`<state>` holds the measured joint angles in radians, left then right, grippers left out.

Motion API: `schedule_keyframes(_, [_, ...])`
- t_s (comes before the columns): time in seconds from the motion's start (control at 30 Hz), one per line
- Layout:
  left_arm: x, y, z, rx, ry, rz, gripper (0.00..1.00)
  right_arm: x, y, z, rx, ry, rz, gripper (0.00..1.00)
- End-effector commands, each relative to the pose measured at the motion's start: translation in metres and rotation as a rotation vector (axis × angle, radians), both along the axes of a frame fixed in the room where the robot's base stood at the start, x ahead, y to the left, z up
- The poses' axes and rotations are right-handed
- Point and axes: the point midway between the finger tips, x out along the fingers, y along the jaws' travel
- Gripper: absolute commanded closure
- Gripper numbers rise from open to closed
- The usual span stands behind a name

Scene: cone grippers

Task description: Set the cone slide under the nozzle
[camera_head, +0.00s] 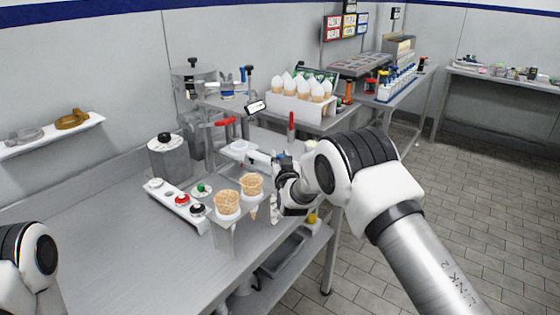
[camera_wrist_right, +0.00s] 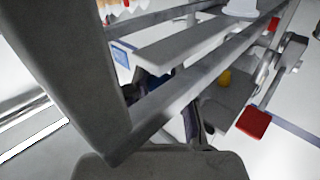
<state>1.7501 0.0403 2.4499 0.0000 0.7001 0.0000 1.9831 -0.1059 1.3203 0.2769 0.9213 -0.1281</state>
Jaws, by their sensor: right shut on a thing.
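The cone slide (camera_head: 240,148) is a pale flat piece reaching from the dispensing machine (camera_head: 192,80) toward my right gripper (camera_head: 280,166). My right gripper is shut on its near end, with the contact partly hidden by the gripper body. In the right wrist view a long grey bar (camera_wrist_right: 195,45), apparently the slide, carries a white ring-like piece (camera_wrist_right: 240,8) at its far end. The nozzle cannot be made out clearly; a red lever (camera_head: 225,122) shows by the machine. Only a link of my left arm shows at the left edge; its gripper is out of view.
A white rack of filled cones (camera_head: 295,105) stands behind. The steel table (camera_head: 95,235) is clear at left.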

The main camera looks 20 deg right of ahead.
Motion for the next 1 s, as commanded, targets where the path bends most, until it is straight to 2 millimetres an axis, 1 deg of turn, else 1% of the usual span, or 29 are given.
schedule_keyframes(0.27, [0.0, 0.0, 0.0, 0.0, 0.001, 0.0, 0.6, 0.0, 0.0, 0.001, 0.002, 0.0, -0.001, 1.0])
schedule_keyframes(0.3, [0.0, 0.0, 0.0, 0.0, 0.001, 0.0, 0.6, 0.0, 0.0, 0.001, 0.002, 0.0, -0.001, 0.7])
schedule_keyframes(0.33, [0.0, 0.0, 0.0, 0.0, 0.001, 0.0, 0.6, 0.0, -0.001, 0.001, 0.002, 0.0, -0.001, 0.6])
schedule_keyframes(0.37, [0.0, 0.0, 0.0, 0.0, 0.001, 0.0, 0.6, 0.0, -0.001, 0.001, 0.002, 0.0, -0.001, 0.52])
schedule_keyframes(0.67, [0.0, 0.0, 0.0, 0.0, 0.0, 0.0, 0.6, -0.001, 0.0, 0.0, 0.001, 0.002, 0.0, 0.52])
schedule_keyframes(0.77, [0.0, 0.0, 0.0, 0.0, 0.0, 0.0, 0.6, -0.007, 0.001, -0.001, 0.001, 0.004, 0.0, 0.52])
schedule_keyframes(0.87, [0.0, 0.0, 0.0, 0.0, 0.0, 0.0, 0.6, -0.022, 0.003, 0.0, 0.0, 0.005, 0.0, 0.52])
schedule_keyframes(0.97, [0.0, 0.0, 0.0, 0.0, 0.0, 0.0, 0.6, -0.046, 0.006, -0.001, 0.0, 0.005, 0.001, 0.52])
schedule_keyframes(1.0, [0.0, 0.0, 0.0, 0.0, 0.0, 0.0, 0.6, -0.057, 0.008, 0.0, -0.001, 0.005, 0.001, 0.52])
